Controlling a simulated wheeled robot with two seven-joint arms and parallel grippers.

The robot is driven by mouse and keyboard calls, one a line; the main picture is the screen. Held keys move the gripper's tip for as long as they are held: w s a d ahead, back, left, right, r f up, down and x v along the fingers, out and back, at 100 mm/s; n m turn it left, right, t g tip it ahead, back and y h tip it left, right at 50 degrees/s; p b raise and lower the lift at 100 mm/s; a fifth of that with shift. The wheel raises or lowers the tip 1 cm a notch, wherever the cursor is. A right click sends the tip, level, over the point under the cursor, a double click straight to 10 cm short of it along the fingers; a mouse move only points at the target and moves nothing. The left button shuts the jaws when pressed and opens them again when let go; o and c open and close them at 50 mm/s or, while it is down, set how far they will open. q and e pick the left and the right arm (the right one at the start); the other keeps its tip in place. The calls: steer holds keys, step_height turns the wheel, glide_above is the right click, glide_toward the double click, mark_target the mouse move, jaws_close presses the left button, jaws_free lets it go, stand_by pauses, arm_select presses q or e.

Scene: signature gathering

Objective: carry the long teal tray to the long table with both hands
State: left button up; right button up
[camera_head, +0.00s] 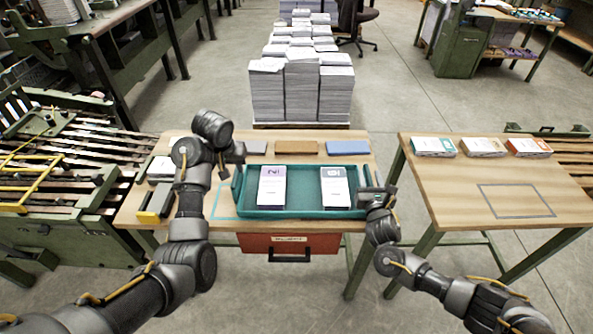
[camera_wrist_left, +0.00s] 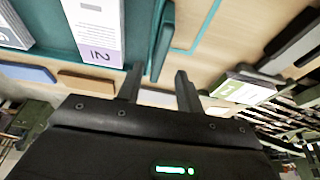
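The long teal tray (camera_head: 300,211) lies flat on a wooden table (camera_head: 140,212). It holds two paper stacks, one marked with a purple 2 (camera_head: 272,186) and one with a grey label (camera_head: 335,187). My left gripper (camera_head: 238,172) is at the tray's left end. In the left wrist view its two fingers (camera_wrist_left: 160,82) are apart, with the tray's teal end handle (camera_wrist_left: 163,45) showing between them, and no grip is visible. My right gripper (camera_head: 372,194) is at the tray's right end; its fingers are too small and hidden to read.
A second wooden table (camera_head: 450,195) stands to the right across a gap, with three labelled stacks at its back and a clear outlined rectangle (camera_head: 516,201). Paper blocks line the first table's back. A stack with a green label (camera_wrist_left: 245,88) lies left of the tray.

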arm_select(q)
steer(key=v, duration=0.4)
steer(key=shift+r, duration=0.15)
arm_select(e)
steer(key=s, duration=1.2)
steer(key=shift+d, duration=0.2)
